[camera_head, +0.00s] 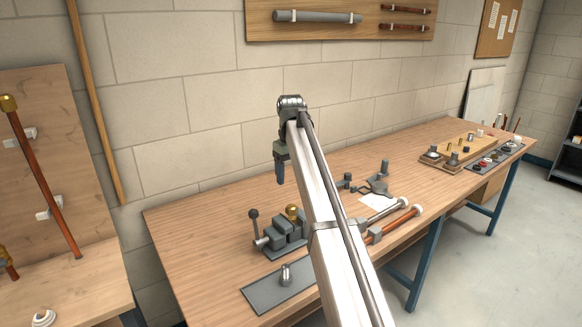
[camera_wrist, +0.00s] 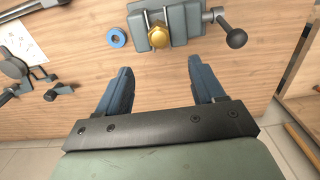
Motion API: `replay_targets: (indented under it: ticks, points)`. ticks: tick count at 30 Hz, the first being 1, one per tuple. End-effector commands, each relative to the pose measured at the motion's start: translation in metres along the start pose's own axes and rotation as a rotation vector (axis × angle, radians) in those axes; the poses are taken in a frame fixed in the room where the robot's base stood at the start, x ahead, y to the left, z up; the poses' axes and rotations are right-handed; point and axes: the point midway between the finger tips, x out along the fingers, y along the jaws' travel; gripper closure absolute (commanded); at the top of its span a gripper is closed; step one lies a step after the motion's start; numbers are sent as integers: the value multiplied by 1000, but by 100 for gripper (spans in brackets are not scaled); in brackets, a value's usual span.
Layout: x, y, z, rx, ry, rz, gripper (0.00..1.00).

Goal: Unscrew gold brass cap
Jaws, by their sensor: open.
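A gold brass cap (camera_head: 292,210) sits at the vise (camera_head: 284,236) on the wooden workbench. In the wrist view the cap (camera_wrist: 158,37) shows from above at the front edge of the grey vise (camera_wrist: 186,20), whose ball-ended handle points right. My gripper (camera_head: 280,181) hangs above the bench, behind and above the vise in the head view. In the wrist view my gripper (camera_wrist: 161,74) has its two blue-grey fingers wide apart with nothing between them. The cap lies beyond the fingertips, roughly centred between them and apart from them.
A blue ring (camera_wrist: 116,38) lies beside the vise. A grey mat (camera_head: 262,292) with a small metal fitting (camera_head: 285,274) is at the bench front. Pipes (camera_head: 395,222) lie to the right. A parts tray (camera_head: 436,161) stands at the far right; the bench's back left is clear.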

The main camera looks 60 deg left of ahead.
Motion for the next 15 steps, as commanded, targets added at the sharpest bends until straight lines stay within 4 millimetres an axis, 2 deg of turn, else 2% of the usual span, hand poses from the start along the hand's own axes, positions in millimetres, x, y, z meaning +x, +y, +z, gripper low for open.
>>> replay_targets:
  ticks: [3,15]
  points:
    - [22,0,1,1,-2,-1,32]
    - [84,0,1,1,-1,-1,32]
